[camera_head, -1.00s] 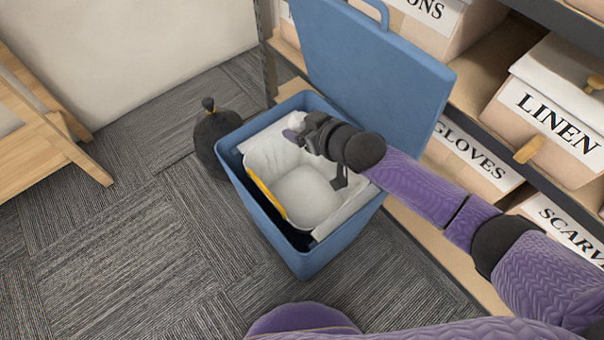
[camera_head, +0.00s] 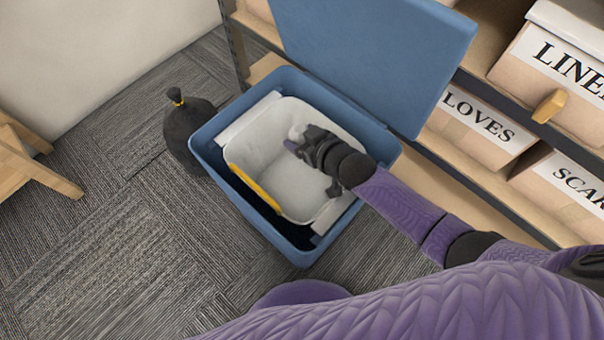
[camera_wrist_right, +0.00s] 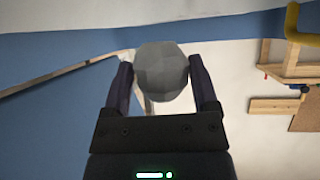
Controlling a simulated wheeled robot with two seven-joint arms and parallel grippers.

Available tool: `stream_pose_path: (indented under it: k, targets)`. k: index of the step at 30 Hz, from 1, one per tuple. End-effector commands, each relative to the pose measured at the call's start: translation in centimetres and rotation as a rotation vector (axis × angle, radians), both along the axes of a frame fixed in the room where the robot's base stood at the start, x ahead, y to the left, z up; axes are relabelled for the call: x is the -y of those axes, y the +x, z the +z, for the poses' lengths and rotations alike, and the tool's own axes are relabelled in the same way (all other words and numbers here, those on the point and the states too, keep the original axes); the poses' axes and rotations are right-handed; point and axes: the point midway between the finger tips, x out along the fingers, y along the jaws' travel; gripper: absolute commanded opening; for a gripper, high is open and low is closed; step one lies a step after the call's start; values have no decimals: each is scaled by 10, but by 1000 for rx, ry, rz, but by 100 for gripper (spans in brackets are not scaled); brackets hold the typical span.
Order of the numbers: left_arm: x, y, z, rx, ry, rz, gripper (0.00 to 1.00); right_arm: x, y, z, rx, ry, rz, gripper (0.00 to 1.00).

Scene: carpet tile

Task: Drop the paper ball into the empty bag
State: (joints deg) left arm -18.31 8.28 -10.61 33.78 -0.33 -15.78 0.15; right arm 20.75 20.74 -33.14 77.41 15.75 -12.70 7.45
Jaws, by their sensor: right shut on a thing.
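My right gripper (camera_head: 297,142) is over the open blue bin, above the white bag (camera_head: 265,140) that lines it. In the right wrist view my right gripper (camera_wrist_right: 163,85) is shut on the grey, faceted paper ball (camera_wrist_right: 162,70), held between its two fingertips. In the head view a small pale part of the paper ball (camera_head: 296,131) shows at the fingertips; the gripper hides the rest. The bag's mouth is open, and the part of its inside that shows looks empty. A yellow strip (camera_head: 254,187) runs along its left edge. My left gripper is not in view.
The blue bin (camera_head: 213,128) stands on grey carpet with its lid (camera_head: 375,55) raised behind it. A tied black bag (camera_head: 188,125) sits close to its left. Shelves with labelled boxes (camera_head: 480,125) are at right. Carpet at lower left is clear.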

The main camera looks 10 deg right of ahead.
Motion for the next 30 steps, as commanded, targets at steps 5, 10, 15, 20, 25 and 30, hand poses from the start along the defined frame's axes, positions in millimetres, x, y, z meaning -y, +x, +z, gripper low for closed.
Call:
stream_pose_path:
  k: [5, 10, 15, 20, 25, 30]
  targets:
    - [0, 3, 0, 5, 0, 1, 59, 0, 0, 1, 1, 0, 0, 100]
    - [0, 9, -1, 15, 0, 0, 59, 0, 0, 1, 0, 0, 0, 100]
    - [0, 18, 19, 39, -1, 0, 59, 0, 1, 34, 9, 1, 1, 100]
    - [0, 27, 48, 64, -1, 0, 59, 0, 1, 78, 10, 0, 0, 100]
    - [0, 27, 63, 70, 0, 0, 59, 0, 0, 101, 4, 1, 0, 100]
    - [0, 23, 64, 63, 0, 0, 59, 0, 0, 102, 0, 0, 0, 100]
